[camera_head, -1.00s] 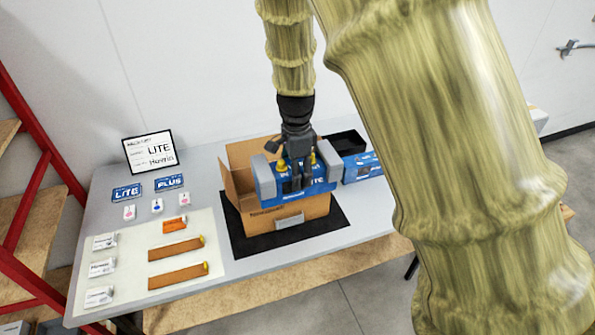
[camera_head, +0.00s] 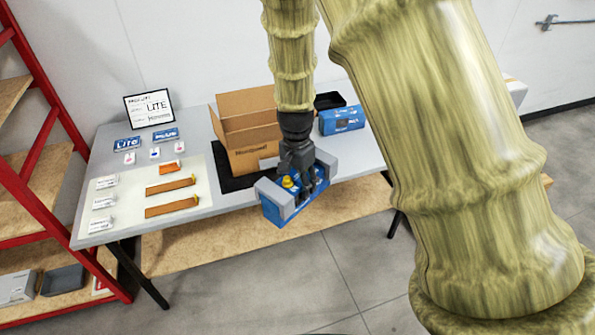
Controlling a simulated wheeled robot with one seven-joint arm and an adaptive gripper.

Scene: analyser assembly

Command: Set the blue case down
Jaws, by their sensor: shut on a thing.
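The blue case (camera_head: 283,213) with grey ends is in my gripper (camera_head: 299,180), at the near edge of the table (camera_head: 225,205). My gripper is shut on it from above, and the case is tilted in the picture. It appears held in front of the open cardboard box (camera_head: 255,155), beyond the table's front edge. The gripper's fingers partly hide the top of the case.
The cardboard box stands on a black mat (camera_head: 228,180). A second blue case (camera_head: 342,120) and a black tray (camera_head: 329,101) are right of it. A pale mat (camera_head: 130,207) with small parts lies left. A red shelf rack (camera_head: 40,140) stands at far left.

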